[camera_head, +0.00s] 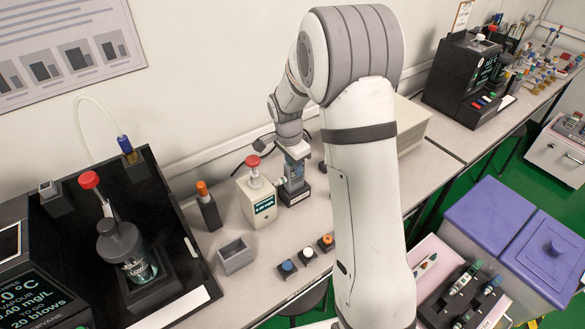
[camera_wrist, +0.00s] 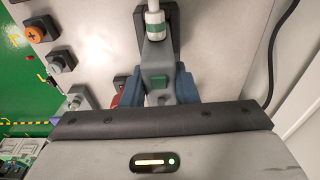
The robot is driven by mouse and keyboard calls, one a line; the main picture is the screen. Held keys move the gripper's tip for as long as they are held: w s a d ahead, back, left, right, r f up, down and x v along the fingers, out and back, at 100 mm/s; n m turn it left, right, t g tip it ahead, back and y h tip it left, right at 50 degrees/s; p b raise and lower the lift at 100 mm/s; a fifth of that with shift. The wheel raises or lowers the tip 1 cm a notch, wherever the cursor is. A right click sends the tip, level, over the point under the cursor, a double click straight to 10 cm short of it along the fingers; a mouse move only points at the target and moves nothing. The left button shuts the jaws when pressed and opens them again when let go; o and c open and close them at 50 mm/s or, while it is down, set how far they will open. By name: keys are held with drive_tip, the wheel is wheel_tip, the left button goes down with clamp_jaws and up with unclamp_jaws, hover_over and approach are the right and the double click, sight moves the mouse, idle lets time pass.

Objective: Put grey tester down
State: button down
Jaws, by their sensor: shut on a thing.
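The grey tester (camera_wrist: 156,58), with a green button and a white, green-banded tip, is between the blue fingers of my gripper (camera_wrist: 158,88) in the wrist view. My gripper (camera_head: 293,172) is shut on it. In the head view the gripper is low over a dark block (camera_head: 296,199) on the bench, just right of a white box with a red knob (camera_head: 257,204). The tester is mostly hidden by the fingers there. A dark block (camera_wrist: 174,30) lies behind its tip in the wrist view. I cannot tell whether the tester touches the block.
Blue (camera_head: 287,268), white (camera_head: 307,255) and orange (camera_head: 326,242) buttons line the bench's front edge. A grey open box (camera_head: 235,256) and an orange-topped black holder (camera_head: 207,208) stand left. A black machine (camera_head: 130,265) fills the far left. A dark cable (camera_wrist: 283,40) runs near the wall.

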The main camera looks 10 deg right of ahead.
drive_tip(key=shift+r, duration=0.1)
drive_tip(key=shift+f, duration=0.2)
drive_tip(key=c, duration=1.1)
unclamp_jaws()
drive_tip(key=shift+r, duration=0.2)
wheel_tip(320, 180, up, 12)
drive_tip(key=a, duration=0.1)
drive_tip(key=shift+s+d+r+n+t+y, duration=0.15)
drive_tip(key=shift+s+r+n+t+y, duration=0.25)
drive_tip(key=shift+s+n, duration=3)
drive_tip(key=shift+s+d+r+n+t+y, duration=0.2)
drive_tip(key=shift+s+r+n, duration=0.65)
drive_tip(key=shift+s, duration=4.7)
drive_tip(key=shift+s+d+r+n+t+y, duration=0.15)
drive_tip(key=shift+s+n+t, duration=0.25)
drive_tip(key=shift+s+n, duration=3.15)
